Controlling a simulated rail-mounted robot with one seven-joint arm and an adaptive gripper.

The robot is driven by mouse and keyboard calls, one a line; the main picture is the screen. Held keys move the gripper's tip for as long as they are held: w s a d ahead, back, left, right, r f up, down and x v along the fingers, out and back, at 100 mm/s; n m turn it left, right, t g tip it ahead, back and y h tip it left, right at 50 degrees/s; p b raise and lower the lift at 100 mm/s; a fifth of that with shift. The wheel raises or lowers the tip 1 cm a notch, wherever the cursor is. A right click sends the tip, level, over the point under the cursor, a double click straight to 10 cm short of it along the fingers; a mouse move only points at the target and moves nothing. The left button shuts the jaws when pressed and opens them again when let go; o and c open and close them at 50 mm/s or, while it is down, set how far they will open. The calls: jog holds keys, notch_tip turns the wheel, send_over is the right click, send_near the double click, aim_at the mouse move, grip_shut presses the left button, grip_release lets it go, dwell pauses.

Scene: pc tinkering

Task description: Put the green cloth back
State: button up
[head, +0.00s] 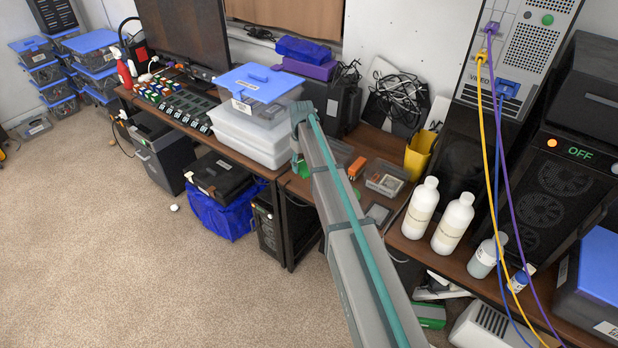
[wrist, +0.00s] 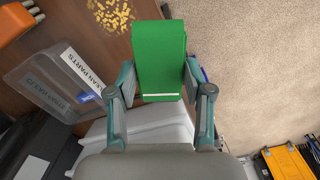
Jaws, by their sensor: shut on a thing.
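The green cloth (wrist: 161,55) is folded and hangs between the two fingers of my gripper (wrist: 158,78) in the wrist view. My gripper is shut on it. In the head view a small green patch of the cloth (head: 304,170) shows beside my arm, above the brown workbench. My arm hides most of the cloth and the gripper fingers there. In the wrist view the cloth is over the bench edge, with carpet to its right.
A clear labelled parts tray (wrist: 45,88) lies near the cloth on the bench. Yellow bits (wrist: 112,14) lie beyond it. Stacked clear boxes with a blue lid (head: 250,112) stand left of my arm. White bottles (head: 421,208) and a yellow cup (head: 419,155) stand to the right.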

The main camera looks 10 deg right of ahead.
jog(key=w+f+n, duration=0.2)
jog(key=w+n, duration=0.2)
jog(key=w, duration=0.4)
jog(key=shift+w, duration=0.25)
jog(key=shift+f+b, duration=1.55)
jog(key=shift+f, duration=2.5)
jog(key=shift+f, duration=0.4)
jog(key=o, duration=1.1)
jog(key=o, duration=0.6)
jog(key=shift+c, duration=0.2)
